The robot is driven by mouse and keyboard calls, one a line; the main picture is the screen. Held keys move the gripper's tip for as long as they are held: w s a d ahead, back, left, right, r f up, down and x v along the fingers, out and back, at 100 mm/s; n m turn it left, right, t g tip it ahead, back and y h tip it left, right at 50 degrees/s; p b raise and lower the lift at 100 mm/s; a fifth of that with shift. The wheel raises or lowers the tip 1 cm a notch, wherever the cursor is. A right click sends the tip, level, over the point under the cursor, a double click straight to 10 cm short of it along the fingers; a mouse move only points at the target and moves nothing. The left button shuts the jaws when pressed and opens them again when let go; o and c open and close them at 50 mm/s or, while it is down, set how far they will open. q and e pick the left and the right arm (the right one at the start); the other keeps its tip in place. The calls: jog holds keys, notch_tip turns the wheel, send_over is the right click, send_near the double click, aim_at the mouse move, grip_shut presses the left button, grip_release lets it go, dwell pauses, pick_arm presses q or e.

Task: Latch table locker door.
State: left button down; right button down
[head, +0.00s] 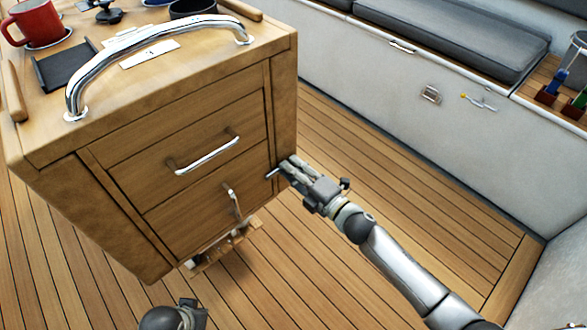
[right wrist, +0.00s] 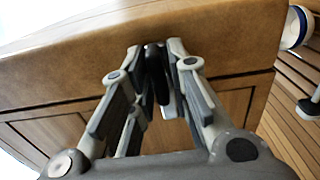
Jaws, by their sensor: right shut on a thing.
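The wooden table locker (head: 190,110) stands at left in the head view. Its front has an upper panel with a chrome bar handle (head: 207,156) and a lower panel with a smaller upright chrome handle (head: 233,202). My right gripper (head: 284,170) is at the locker's right front edge, shut on a small dark latch lever (right wrist: 156,72). In the right wrist view the lever stands between the fingertips, close against the wood. The fingers partly hide it, so I cannot tell its turn. Part of my left wrist (head: 180,317) shows at the bottom edge; its fingers are not visible.
A chrome grab rail (head: 150,52), a red mug (head: 38,22) and a black tray (head: 66,66) are on the locker top. A white bench with a grey cushion (head: 450,35) runs behind. Bare slatted floor (head: 400,170) lies right of the locker.

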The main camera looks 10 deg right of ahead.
jog(key=c, duration=1.5)
grip_release()
jog(key=shift+c, duration=0.2)
jog(key=v, duration=1.2)
